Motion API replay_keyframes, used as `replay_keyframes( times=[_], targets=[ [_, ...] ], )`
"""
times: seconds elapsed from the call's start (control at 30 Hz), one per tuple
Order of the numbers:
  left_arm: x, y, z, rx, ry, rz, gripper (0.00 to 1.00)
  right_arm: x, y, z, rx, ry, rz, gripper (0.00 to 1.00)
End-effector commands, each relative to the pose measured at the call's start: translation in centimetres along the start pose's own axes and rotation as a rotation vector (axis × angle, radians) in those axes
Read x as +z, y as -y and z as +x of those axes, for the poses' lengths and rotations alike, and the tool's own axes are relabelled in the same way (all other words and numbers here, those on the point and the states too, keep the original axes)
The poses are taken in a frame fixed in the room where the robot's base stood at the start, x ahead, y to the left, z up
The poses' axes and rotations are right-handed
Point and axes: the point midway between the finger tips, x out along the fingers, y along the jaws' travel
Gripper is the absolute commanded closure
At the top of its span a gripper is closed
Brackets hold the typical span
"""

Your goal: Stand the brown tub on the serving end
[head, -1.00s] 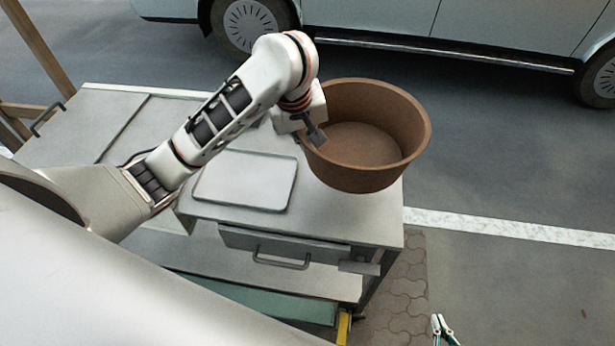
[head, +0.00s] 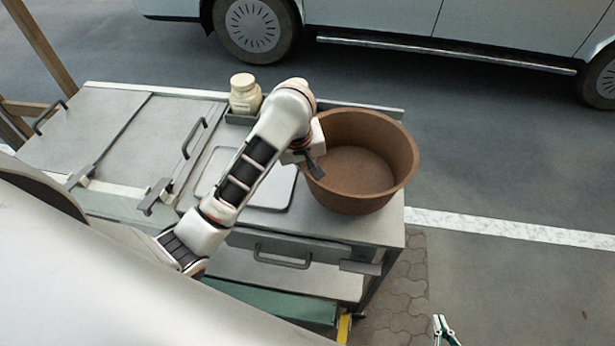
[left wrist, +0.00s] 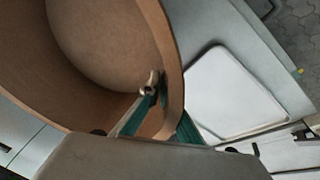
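The brown tub (head: 365,185) is a wide, open, empty bowl, upright at the right end of the grey cart top (head: 330,222). I cannot tell whether its base touches the top. My left arm reaches in from the left, and its gripper is at the tub's left rim, mostly hidden in the head view. In the left wrist view, the green-padded fingers of my left gripper (left wrist: 165,115) straddle the wall of the tub (left wrist: 100,50), one inside and one outside. My right gripper (head: 443,328) is at the bottom edge, small, its fingers apart and empty, away from the cart.
A pale rectangular tray or board (head: 272,190) lies left of the tub, also in the left wrist view (left wrist: 230,92). A cream jar (head: 245,94) stands at the cart's back edge. Handled lids (head: 150,135) cover the left part. A drawer (head: 290,250) is in front. A van is parked behind.

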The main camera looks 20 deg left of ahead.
Motion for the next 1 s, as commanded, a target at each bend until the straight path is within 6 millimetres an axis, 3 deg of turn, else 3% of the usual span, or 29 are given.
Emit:
replay_keyframes(
  times=[0.33,0.77,0.87,1.0],
  targets=[
    [0.7,0.6,3.2,0.001,-0.001,-0.001,1.0,0.0,0.0,0.0,-0.001,0.0,0.001,1.0],
    [0.9,0.6,3.6,0.004,0.0,-0.001,1.0,0.0,0.1,0.0,-0.002,0.0,0.001,1.0],
    [0.9,0.7,3.7,0.002,0.0,0.0,0.79,0.0,0.1,0.0,-0.002,0.0,0.001,1.0],
    [0.9,0.7,3.7,0.002,0.0,0.0,0.79,0.0,0.1,0.0,-0.002,0.0,0.001,1.0]
  ],
)
